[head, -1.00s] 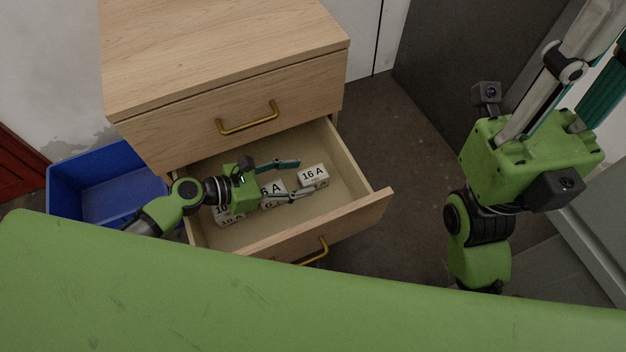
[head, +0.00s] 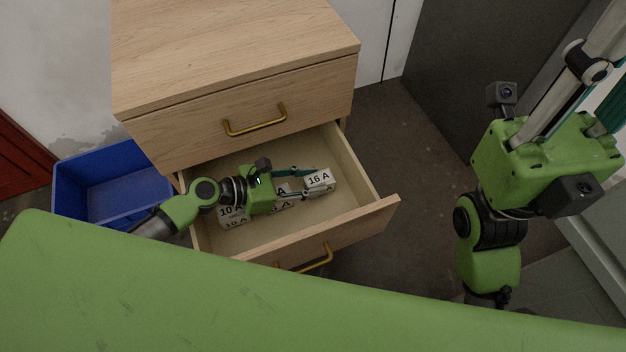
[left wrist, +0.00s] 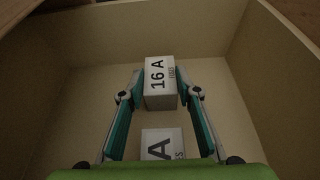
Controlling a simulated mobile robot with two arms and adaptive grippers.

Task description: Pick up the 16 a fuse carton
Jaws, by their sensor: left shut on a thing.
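The 16 A fuse carton (head: 319,179) is a small white box with black lettering in the open drawer (head: 348,212). My left gripper (head: 318,181) is inside the drawer, shut on this carton. In the left wrist view the carton (left wrist: 160,82) sits between the two fingertips, its label facing up. Another white carton (left wrist: 161,144), marked with an A, lies nearer the palm; its number is hidden. A 10 A carton (head: 232,212) sits at the drawer's left, partly covered by my left arm.
The open drawer belongs to a wooden cabinet (head: 230,50) with a closed drawer (head: 255,115) above. A blue bin (head: 110,190) stands on the floor to the left. The drawer floor in front of the cartons is clear.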

